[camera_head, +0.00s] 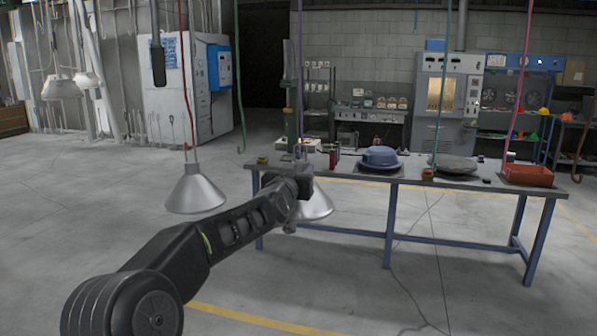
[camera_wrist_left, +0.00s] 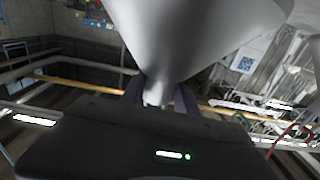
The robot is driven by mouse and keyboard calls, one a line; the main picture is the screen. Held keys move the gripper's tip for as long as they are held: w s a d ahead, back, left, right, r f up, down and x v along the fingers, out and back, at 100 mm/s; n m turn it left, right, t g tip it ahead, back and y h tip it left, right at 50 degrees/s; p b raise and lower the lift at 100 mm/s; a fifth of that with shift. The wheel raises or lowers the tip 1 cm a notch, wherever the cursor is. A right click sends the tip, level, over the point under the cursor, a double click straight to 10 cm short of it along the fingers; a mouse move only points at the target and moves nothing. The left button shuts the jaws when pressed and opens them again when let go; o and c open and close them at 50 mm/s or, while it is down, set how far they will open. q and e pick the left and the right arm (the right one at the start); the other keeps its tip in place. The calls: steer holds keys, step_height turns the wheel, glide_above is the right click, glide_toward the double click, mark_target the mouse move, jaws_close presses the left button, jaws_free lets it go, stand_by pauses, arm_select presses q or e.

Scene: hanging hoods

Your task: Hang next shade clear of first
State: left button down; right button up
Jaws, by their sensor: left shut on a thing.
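The first shade (camera_head: 195,192), a pale grey metal cone, hangs upright on a red cord at centre left. My left gripper (camera_head: 300,178) is shut on a second grey cone shade (camera_head: 318,204), to the right of the first, with a visible gap between them. In the left wrist view the held shade (camera_wrist_left: 195,35) fills the top, and the gripper's fingers (camera_wrist_left: 158,95) close around its narrow neck. My wrist hides part of the held shade in the head view. A purple cord (camera_head: 300,80) drops right behind or at my gripper; I cannot tell whether the shade is attached to it.
A green cord (camera_head: 239,90) with a hook hangs between the shades' lines. Another green cord (camera_head: 445,80) and a pink cord (camera_head: 520,80) hang over the workbench (camera_head: 340,170). A blue domed object (camera_head: 380,156) and an orange-red bin (camera_head: 528,175) stand on it. Floor at left is open.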

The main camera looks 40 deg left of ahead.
arm_select(q)
steer(key=shift+f+b, duration=1.35)
stand_by(0.3)
steer(key=c, duration=0.8)
jaws_free()
steer(key=shift+c, duration=0.2)
steer(key=shift+s, duration=0.1)
steer(key=b+v, duration=0.2)
steer(key=v, duration=0.5)
steer(key=shift+s+d, duration=0.2)
steer(key=shift+s, duration=0.1)
